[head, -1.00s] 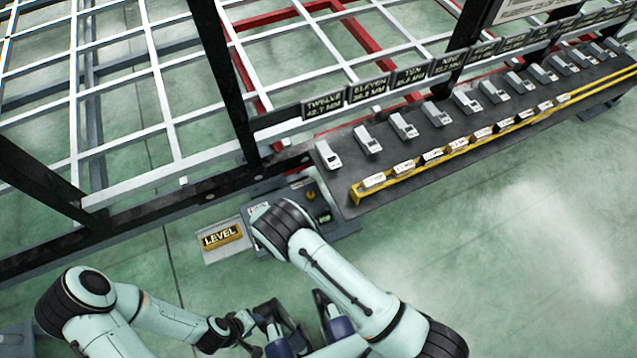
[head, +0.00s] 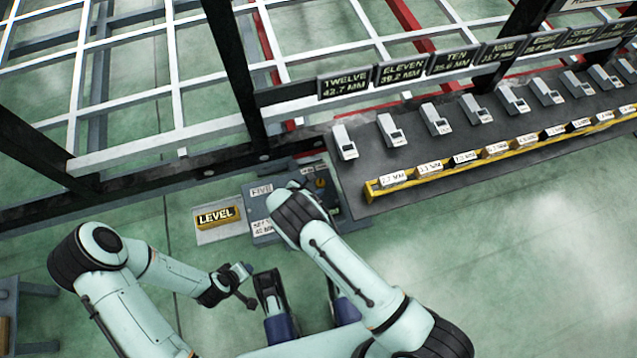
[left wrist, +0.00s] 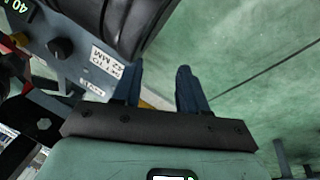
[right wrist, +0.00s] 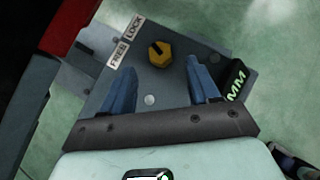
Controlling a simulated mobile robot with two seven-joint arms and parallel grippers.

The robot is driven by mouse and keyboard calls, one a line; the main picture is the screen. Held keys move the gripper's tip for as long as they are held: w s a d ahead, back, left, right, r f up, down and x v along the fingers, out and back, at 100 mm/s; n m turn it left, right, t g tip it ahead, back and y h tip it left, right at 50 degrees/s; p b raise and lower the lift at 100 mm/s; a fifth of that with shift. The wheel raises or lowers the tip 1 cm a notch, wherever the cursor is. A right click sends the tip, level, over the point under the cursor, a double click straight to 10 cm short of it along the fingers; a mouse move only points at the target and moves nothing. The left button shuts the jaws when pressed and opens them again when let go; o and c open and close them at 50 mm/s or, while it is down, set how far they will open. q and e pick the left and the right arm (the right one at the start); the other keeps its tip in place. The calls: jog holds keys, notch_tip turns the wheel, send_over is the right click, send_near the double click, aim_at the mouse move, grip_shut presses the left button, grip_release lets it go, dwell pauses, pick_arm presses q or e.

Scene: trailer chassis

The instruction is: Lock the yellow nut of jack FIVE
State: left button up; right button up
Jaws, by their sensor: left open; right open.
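Jack FIVE (head: 262,190) is a grey box on the floor beside the frame, partly covered by my right arm. Its yellow nut (head: 320,183) shows just right of that arm. In the right wrist view the nut (right wrist: 160,55) has a dark notch and sits right of the white FREE and LOCK labels (right wrist: 125,42). My right gripper (right wrist: 159,64) is open, with the nut in the gap at or just beyond its fingertips; contact cannot be told. The head view hides its fingers.
A yellow LEVEL block (head: 215,216) lies on a plate left of the jack. A dark bench (head: 440,150) with grey gauges and a yellow rail (head: 480,158) stands at right. Black posts and beams of the frame stand behind. The green floor at lower right is clear.

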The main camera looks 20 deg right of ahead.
aim_at(320, 182)
jog(key=b+x, duration=0.1)
jog(key=x, duration=0.3)
jog(key=shift+w+d+f, duration=0.15)
jog(key=shift+d+f, duration=0.05)
jog(key=shift+f, duration=0.15)
pick_arm(q)
jog(key=s+f+g, duration=0.1)
jog(key=s+f, duration=0.3)
jog(key=shift+s+a+g+b, duration=0.3)
jog(key=shift+b, duration=0.05)
pick_arm(e)
jog(key=shift+w+d+f, duration=0.35)
jog(key=shift+f, duration=0.05)
